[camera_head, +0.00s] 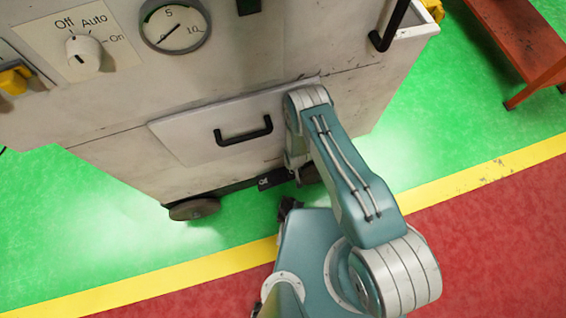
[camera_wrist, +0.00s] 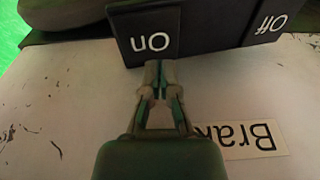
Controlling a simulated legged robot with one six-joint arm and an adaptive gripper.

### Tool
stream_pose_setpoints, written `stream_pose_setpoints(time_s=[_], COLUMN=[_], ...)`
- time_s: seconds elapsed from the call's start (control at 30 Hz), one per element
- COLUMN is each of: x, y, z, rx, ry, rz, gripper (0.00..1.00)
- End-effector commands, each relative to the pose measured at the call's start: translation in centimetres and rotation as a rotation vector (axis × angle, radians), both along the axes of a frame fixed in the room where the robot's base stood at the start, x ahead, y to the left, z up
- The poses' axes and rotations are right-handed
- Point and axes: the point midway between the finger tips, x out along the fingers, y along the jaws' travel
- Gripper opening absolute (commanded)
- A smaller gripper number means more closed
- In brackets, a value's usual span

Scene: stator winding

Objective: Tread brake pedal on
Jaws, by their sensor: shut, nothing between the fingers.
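The brake pedal shows in the wrist view as a black block with an "On" half (camera_wrist: 148,40) at the centre and an "Off" half (camera_wrist: 262,24) to its right, both lettered upside down. In the head view a small black piece of it (camera_head: 268,183) shows low on the white cabinet, with the rest hidden behind my arm. My gripper (camera_wrist: 159,75) is shut and empty. Its fingertips overlap the near edge of the "On" half in the wrist view; I cannot tell whether they touch it.
The white cabinet (camera_head: 110,100) carries a selector knob (camera_head: 83,52), a gauge (camera_head: 175,27) and a drawer handle (camera_head: 243,132). A wheel (camera_head: 194,208) shows under it. A partly covered "Brake" label (camera_wrist: 250,138) lies beside my gripper. A red-brown bench (camera_head: 520,45) stands at upper right.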

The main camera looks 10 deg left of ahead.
Motion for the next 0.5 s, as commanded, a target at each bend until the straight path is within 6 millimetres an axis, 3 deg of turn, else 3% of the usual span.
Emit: stream_pose_setpoints(time_s=[0.5], x=[0.05], y=[0.03], z=[-0.66], rx=[0.001], ry=[-0.001], rz=[0.0], gripper=[0.0])
